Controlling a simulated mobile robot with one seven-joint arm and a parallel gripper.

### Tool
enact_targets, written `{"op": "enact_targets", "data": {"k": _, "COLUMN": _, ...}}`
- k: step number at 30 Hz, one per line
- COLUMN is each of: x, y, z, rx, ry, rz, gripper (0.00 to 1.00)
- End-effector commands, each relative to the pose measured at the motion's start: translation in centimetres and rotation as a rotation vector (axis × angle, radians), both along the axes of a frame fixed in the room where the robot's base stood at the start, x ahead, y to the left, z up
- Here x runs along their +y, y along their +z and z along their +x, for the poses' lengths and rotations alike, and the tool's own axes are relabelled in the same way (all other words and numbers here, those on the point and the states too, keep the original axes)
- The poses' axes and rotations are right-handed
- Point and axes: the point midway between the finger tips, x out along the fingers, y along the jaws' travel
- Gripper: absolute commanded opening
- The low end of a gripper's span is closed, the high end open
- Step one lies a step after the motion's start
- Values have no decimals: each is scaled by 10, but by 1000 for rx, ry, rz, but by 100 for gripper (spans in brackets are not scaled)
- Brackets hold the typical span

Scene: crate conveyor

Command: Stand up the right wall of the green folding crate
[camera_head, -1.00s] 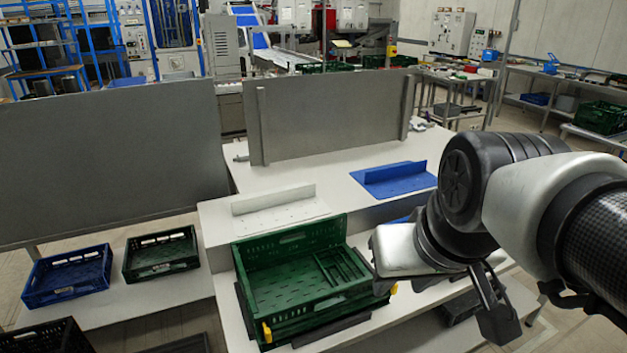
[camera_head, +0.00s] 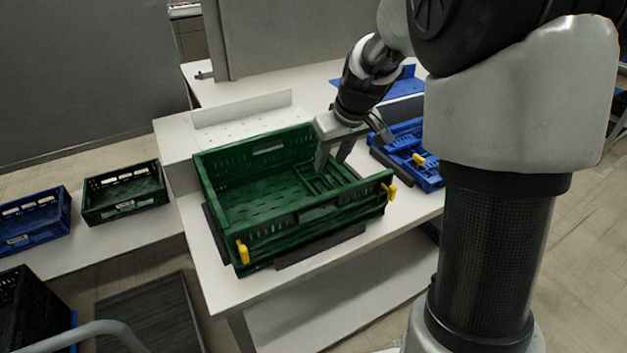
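The green folding crate (camera_head: 290,227) sits on the white table, with yellow latches (camera_head: 243,252) at its front corners. Its back wall (camera_head: 250,152) stands up. Its right wall (camera_head: 322,181) appears folded down flat inside, on the right part of the crate floor. My gripper (camera_head: 333,163) points down over the right side of the crate, close above the folded panel. Its two fingers are spread apart with nothing visible between them. I cannot tell whether a fingertip touches the panel.
A blue folded crate (camera_head: 408,150) lies just right of the green crate. A white bracket (camera_head: 245,112) stands behind it, with a blue one (camera_head: 385,86) farther right. Black, blue (camera_head: 35,222) and green crates (camera_head: 123,190) are at the left. The table's front strip is bare.

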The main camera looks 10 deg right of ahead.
Motion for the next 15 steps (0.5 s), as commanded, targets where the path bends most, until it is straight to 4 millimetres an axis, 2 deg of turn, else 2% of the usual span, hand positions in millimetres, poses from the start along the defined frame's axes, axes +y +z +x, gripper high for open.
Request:
{"op": "enact_targets", "data": {"k": 1, "x": 2, "y": -15, "z": 3, "rx": 7, "ry": 1, "rz": 1, "gripper": 36}}
{"op": "enact_targets", "data": {"k": 3, "x": 4, "y": -29, "z": 9, "rx": 6, "ry": 2, "rz": 0, "gripper": 36}}
{"op": "enact_targets", "data": {"k": 15, "x": 14, "y": -105, "z": 40, "rx": 3, "ry": 1, "rz": 0, "gripper": 36}}
